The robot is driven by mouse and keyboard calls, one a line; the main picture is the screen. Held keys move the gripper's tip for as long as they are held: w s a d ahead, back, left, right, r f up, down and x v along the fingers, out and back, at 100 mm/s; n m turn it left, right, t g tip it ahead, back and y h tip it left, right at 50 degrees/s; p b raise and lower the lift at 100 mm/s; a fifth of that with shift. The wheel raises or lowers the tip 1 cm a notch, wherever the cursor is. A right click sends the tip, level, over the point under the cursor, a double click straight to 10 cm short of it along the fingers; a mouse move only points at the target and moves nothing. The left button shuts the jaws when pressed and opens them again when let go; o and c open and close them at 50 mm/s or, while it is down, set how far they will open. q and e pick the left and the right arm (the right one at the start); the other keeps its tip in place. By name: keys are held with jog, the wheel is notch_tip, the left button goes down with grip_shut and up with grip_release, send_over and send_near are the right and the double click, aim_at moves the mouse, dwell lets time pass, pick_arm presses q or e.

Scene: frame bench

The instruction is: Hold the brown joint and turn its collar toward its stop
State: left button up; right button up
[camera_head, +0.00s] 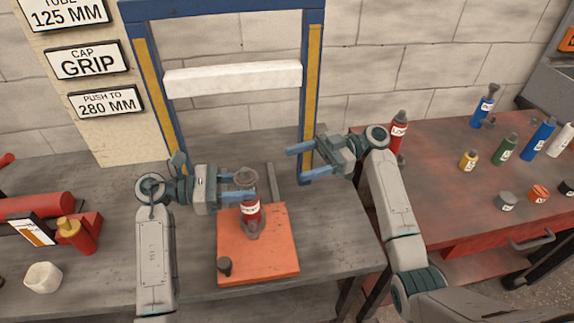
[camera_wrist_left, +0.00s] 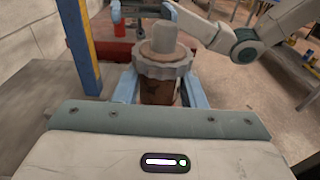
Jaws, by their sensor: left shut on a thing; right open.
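The brown joint (camera_head: 251,212) stands upright on an orange board, with a pale label on its front. Its grey notched collar (camera_head: 246,177) sits near the top, and the collar (camera_wrist_left: 163,66) fills the middle of the left wrist view with a grey stub above it. My left gripper (camera_head: 244,188) is shut on the joint's body (camera_wrist_left: 160,93) just below the collar, one blue finger on each side. My right gripper (camera_head: 294,165) is open and empty, up and to the right of the joint, apart from it.
The orange board (camera_head: 280,255) carries a small dark peg (camera_head: 225,266). A blue and yellow frame (camera_head: 312,90) with a white crossbar stands behind. Red parts (camera_head: 40,206) lie at left. A red bench (camera_head: 450,205) at right holds several bottles and caps.

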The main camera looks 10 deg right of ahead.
jog(key=shift+d, duration=0.3)
pick_arm(q)
jog(key=o, duration=0.9)
jog(key=shift+c, duration=0.2)
jog(key=shift+a, duration=0.1)
